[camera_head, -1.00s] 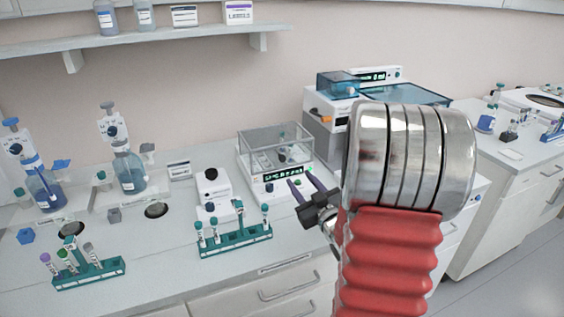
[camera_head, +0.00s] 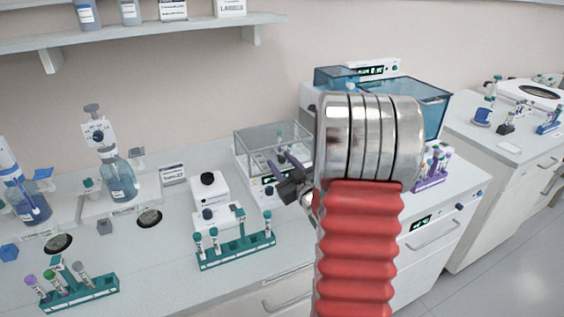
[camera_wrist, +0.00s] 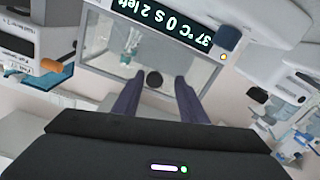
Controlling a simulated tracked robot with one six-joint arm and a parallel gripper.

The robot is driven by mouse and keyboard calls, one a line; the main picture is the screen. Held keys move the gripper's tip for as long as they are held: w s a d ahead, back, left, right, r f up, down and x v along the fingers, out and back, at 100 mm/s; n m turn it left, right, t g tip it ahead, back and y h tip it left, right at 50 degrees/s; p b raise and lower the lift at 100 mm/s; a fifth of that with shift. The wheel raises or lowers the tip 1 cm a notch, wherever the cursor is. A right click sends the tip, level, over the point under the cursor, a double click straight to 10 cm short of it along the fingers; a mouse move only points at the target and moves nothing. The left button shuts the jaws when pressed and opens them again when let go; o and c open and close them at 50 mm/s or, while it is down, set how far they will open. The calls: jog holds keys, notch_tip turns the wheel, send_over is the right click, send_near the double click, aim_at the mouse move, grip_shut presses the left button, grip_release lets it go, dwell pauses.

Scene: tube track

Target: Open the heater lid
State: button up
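The heater (camera_head: 244,172) is a white box with a clear, shut lid (camera_head: 262,138); a tube-like shape shows inside. My gripper (camera_head: 281,163) has two purple fingers, spread apart and empty. It overlaps the heater's front right in the head view. Contact with the lid cannot be told.
A machine with a blue transparent lid (camera_head: 420,98) stands right behind my arm. A teal tube rack (camera_head: 236,252) and a small white device (camera_head: 207,190) are left of the heater. A purple tube rack (camera_head: 430,184) stands to the right. A shelf (camera_head: 130,38) hangs above.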

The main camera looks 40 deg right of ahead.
jog(key=shift+s+d, duration=0.15)
jog(key=shift+d, duration=0.1)
jog(key=shift+s+d, duration=0.1)
jog(key=shift+c, duration=1.4)
grip_shut()
